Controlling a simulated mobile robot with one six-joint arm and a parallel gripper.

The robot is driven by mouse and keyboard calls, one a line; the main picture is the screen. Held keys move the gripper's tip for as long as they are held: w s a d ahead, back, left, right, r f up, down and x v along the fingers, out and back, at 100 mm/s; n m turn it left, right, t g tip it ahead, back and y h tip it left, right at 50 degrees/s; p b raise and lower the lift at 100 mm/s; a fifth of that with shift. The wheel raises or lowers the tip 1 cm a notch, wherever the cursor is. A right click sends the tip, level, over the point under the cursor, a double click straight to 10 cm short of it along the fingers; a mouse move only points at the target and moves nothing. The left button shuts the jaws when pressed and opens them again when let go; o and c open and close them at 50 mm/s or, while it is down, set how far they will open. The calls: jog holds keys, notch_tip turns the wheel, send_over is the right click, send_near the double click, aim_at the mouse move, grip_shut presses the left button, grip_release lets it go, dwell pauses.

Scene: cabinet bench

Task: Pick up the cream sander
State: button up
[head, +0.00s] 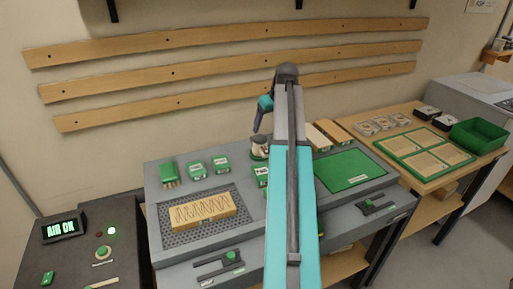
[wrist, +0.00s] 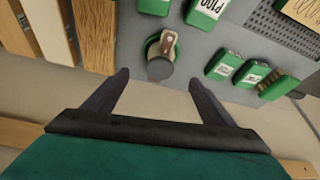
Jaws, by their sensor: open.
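The cream sander (head: 260,142) stands at the back of the grey bench, partly hidden by my arm in the head view. In the wrist view the sander (wrist: 168,45) shows a cream and brown top, a green base ring and a dark grey round part nearest me. My gripper (wrist: 158,77) is open and empty, its two dark fingers apart, with the sander just beyond and between the fingertips in the picture. In the head view my gripper (head: 259,120) hangs above the sander, apart from it.
Green sandpaper boxes (head: 194,169) stand left of the sander. A wooden board (head: 202,210) lies on a perforated grey plate. Wood blocks (head: 322,134) and a green mat (head: 350,169) are to the right. The wall with wooden rails (head: 180,102) rises behind.

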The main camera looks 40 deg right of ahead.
aim_at(261, 138)
jog(key=shift+w+a, duration=0.15)
jog(key=shift+p+x, duration=0.9)
jog(key=shift+x, duration=3.45)
jog(key=shift+w+a, duration=0.1)
jog(key=shift+d+p+x, duration=0.25)
jog(key=shift+p+x, duration=0.55)
jog(key=shift+x, duration=0.45)
jog(key=shift+p+x, duration=0.3)
jog(key=shift+x, duration=1)
jog(key=shift+c, duration=0.4)
